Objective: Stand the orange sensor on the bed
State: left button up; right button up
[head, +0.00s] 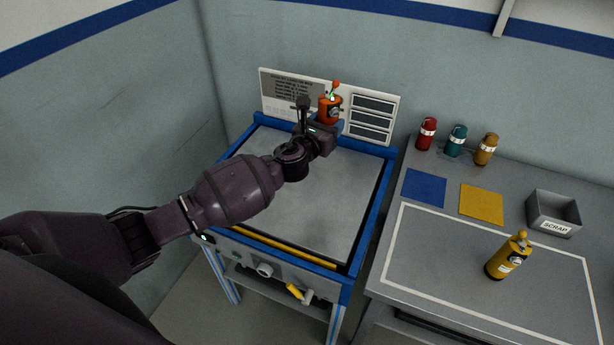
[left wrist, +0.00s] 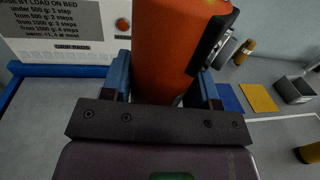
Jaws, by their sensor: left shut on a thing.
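The orange sensor (head: 330,108) is held upright in my left gripper (head: 334,124), above the far part of the bed, in front of the white panel. In the left wrist view the orange sensor (left wrist: 178,45) stands between the two blue fingers of my left gripper (left wrist: 165,80). The bed (head: 300,198) is a grey plate in a blue frame, and its top is bare. I cannot tell how high the sensor's base is above the plate, as the gripper hides it. My right gripper is not in view.
A white panel (head: 278,103) with dark displays stands behind the bed. On the grey bench at right are red (head: 427,134), teal (head: 456,141) and ochre (head: 486,150) bottles, a scrap bin (head: 553,214) and a yellow sensor (head: 508,256). The bed's near half is clear.

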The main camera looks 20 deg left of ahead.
pick_arm(q)
notch_tip(320, 180, down, 18)
jog(key=b, duration=0.9)
jog(key=shift+r, duration=0.1)
jog(key=shift+f, duration=0.25)
jog(key=shift+r, duration=0.3)
jog(key=shift+f+b, duration=0.25)
jog(key=shift+b, duration=0.1)
jog(key=o, duration=1)
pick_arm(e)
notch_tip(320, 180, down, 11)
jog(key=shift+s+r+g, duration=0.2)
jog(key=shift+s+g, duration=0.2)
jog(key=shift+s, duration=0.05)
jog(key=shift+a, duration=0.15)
